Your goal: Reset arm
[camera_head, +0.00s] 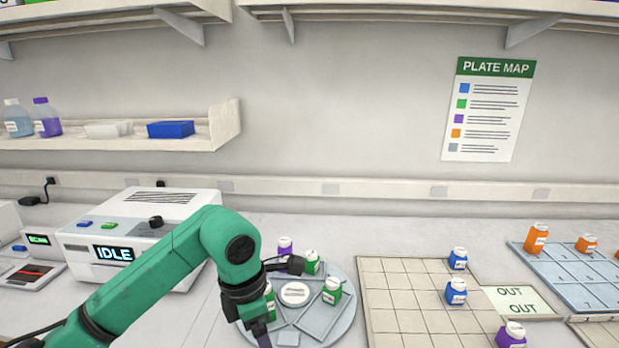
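My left arm is green and comes in from the left. My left gripper (278,300) is over the left side of the round grey tray (350,325), its two dark fingers spread wide apart. A green-labelled bottle (269,303) shows between the fingers, partly hidden by the gripper; I cannot tell whether they touch. Two more green bottles, one behind (311,264) and one to the right (332,291), and a purple bottle (285,248) stand on or by the tray. A white round disc (295,293) lies at its middle. My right gripper is not in view.
A beige grid board (390,290) with blue bottles (457,259) and a purple bottle (511,334) lies to the right. Beyond are an OUT card (515,300) and a blue grid rack (560,278) with orange bottles (536,238). A white IDLE machine (180,215) stands behind my arm.

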